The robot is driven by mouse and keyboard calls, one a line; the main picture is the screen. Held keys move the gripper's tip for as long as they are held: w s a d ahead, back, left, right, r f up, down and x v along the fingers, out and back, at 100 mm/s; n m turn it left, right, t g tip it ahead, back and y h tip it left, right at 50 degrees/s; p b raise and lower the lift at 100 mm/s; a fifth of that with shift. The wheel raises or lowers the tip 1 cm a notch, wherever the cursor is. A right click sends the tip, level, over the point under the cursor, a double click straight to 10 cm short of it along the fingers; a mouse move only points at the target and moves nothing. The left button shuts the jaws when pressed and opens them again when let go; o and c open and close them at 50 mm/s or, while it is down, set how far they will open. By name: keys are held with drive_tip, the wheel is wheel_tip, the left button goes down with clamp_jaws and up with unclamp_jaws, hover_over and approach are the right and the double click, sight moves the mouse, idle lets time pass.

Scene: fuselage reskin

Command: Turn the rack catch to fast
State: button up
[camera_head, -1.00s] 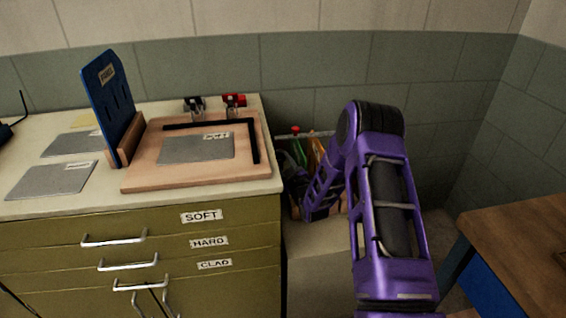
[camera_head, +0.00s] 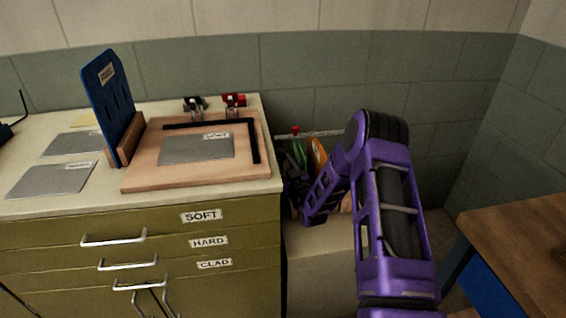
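A rack (camera_head: 322,134) stands in the gap to the right of the cabinet, with a pale rail across its top. A small red part (camera_head: 295,129) sits on the rail near its left end; I cannot tell whether it is the catch or how it is turned. Green and orange items (camera_head: 318,152) stand below the rail. My purple arm reaches down into this gap in front of the rack. My gripper is hidden or too dark to make out at the arm's lower end, near the cabinet's right side.
The olive cabinet (camera_head: 240,285) has drawers labelled SOFT, HARD and CLAD. On top are a wooden board (camera_head: 145,178) with a grey sheet (camera_head: 190,149), a blue panel (camera_head: 108,105) and red and black clamps (camera_head: 234,100). A wooden table (camera_head: 520,235) stands at the right.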

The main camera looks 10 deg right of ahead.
idle(0.3)
drive_tip(key=v, duration=1.7)
drive_tip(key=shift+s+f+p, duration=0.1)
drive_tip(key=shift+s+p, duration=0.15)
drive_tip(key=shift+p, duration=0.15)
